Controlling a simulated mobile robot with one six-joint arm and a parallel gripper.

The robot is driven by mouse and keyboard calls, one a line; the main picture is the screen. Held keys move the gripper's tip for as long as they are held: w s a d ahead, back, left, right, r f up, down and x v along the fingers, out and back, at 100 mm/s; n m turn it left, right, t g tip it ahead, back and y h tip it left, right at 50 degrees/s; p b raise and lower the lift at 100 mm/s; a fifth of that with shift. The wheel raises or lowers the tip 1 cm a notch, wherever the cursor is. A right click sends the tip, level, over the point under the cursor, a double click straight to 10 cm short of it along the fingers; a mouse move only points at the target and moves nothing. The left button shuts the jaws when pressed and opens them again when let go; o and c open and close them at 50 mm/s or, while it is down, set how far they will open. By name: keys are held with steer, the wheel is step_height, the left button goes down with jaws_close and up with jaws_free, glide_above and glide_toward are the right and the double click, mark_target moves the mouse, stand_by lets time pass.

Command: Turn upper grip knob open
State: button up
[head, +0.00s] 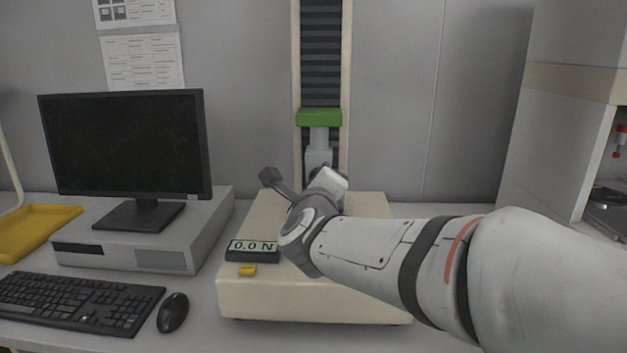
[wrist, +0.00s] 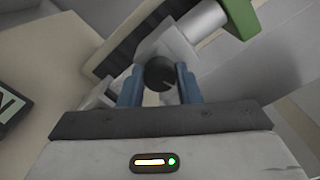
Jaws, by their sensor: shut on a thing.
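The upper grip (head: 319,158) is a grey clamp hanging under the green crosshead (head: 320,118) of the test machine; its lower part is hidden behind my arm in the head view. In the wrist view the dark round knob (wrist: 161,73) sits on the light grey grip body (wrist: 172,42). My gripper (wrist: 160,85) has its two blue fingers on either side of the knob, shut on it. In the head view the fingers are hidden behind my wrist.
A force display (head: 252,248) reading 0.0 N and a small yellow piece (head: 248,270) sit on the cream machine base (head: 300,301). A monitor (head: 125,142), keyboard (head: 78,302), mouse (head: 173,312) and yellow tray (head: 38,228) stand to the left. A tall cabinet (head: 560,120) is at right.

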steer(key=n+p, duration=0.1)
steer(key=n, duration=0.2)
steer(key=shift+n, duration=0.3)
steer(key=n+p, duration=0.1)
steer(key=n, duration=0.2)
steer(key=shift+n, duration=0.4)
steer(key=n+p, duration=0.2)
steer(key=n, duration=0.2)
steer(key=shift+n+p, duration=0.65)
steer(key=shift+n, duration=0.55)
steer(key=shift+f, duration=0.1)
steer(key=o, duration=1)
